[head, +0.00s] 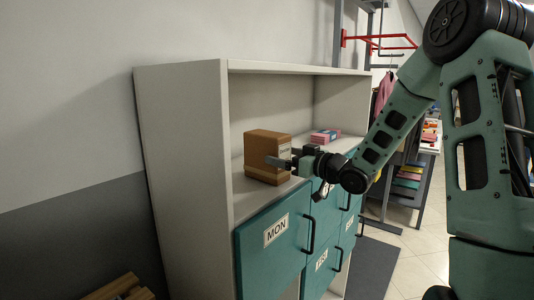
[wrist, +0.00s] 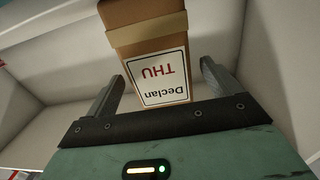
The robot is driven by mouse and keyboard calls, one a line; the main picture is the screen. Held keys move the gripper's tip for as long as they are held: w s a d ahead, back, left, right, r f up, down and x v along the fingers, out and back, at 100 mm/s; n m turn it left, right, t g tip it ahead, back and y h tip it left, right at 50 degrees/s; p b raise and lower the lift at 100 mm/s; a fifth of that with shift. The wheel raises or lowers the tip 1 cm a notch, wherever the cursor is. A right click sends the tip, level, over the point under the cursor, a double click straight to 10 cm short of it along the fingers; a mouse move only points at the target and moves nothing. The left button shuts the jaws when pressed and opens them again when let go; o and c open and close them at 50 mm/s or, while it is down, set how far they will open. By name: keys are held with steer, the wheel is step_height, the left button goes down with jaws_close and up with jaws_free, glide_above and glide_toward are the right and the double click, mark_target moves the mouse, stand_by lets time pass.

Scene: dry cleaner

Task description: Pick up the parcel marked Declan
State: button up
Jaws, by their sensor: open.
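The parcel marked Declan (wrist: 146,28) is a brown box with a tan band. In the wrist view its white label (wrist: 158,78) reads "Declan" and "THU", upside down. In the head view the parcel (head: 264,152) stands upright on the shelf top of the cabinet. In the wrist view my gripper (wrist: 160,85) is open, with one finger to each side of the label end. I cannot tell whether either finger touches the box.
A pink parcel (head: 325,136) lies farther back on the same shelf (head: 252,203). The cabinet's side wall (head: 185,150) and roof enclose the shelf. Teal doors, one marked MON (head: 276,232), with dark handles, are below. A wooden slatted item (head: 122,288) is at lower left.

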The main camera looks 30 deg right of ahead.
mark_target(271, 152)
steer(key=p+x, duration=0.2)
steer(key=x, duration=0.2)
steer(key=shift+w+a+r+p, duration=0.1)
steer(key=shift+w+a+p, duration=0.05)
steer(key=shift+w+p, duration=0.25)
steer(key=shift+w+a, duration=0.1)
steer(key=shift+w, duration=0.2)
steer(key=shift+c, duration=0.3)
steer(key=c, duration=1)
steer(key=shift+c, duration=1.3)
